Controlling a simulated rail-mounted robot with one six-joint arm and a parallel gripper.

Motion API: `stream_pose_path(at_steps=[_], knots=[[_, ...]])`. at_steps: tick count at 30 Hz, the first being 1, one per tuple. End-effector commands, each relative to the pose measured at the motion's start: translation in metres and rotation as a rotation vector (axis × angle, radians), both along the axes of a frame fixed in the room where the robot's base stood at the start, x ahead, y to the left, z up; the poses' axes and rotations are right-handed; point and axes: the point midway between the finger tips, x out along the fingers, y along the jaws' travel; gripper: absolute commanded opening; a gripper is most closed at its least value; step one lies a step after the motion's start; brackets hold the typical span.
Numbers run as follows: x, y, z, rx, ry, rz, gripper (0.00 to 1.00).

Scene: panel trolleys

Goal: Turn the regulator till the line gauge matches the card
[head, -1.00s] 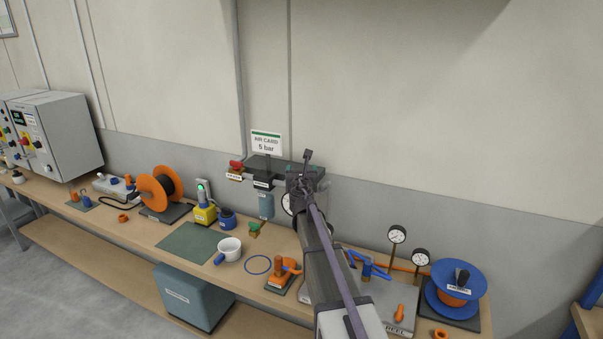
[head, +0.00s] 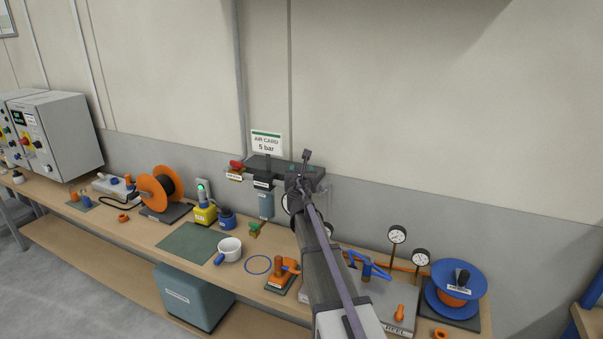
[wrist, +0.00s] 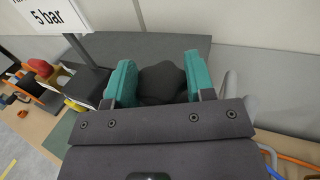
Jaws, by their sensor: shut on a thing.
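The air card (head: 266,143) reads "5 bar" and stands above the air unit (head: 262,162) at the wall; the card's lower part also shows in the wrist view (wrist: 46,18). My gripper (wrist: 158,76) has its two teal fingers shut on the dark regulator knob (wrist: 162,84), one finger on each side. In the head view my gripper (head: 305,178) is at the right end of the air unit and hides the knob. A white gauge face (head: 286,203) shows only as a sliver behind my arm; its reading cannot be seen.
A red-handled valve (head: 237,165) sits left on the unit. Two gauges (head: 398,235) (head: 421,258) stand on the bench to the right, near a blue reel (head: 456,290).

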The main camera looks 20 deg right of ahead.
Motion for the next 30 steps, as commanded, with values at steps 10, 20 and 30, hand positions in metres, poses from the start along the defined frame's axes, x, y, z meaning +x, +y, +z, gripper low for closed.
stream_pose_path(at_steps=[10, 20, 30], knots=[[0.0023, 0.0021, -0.0001, 0.0, 0.0, -0.211, 0.26], [0.0047, 0.0027, -0.0002, 0.0, 0.0, -0.52, 0.26], [0.0069, 0.0028, -0.0002, 0.0, 0.0, -0.843, 0.26]])
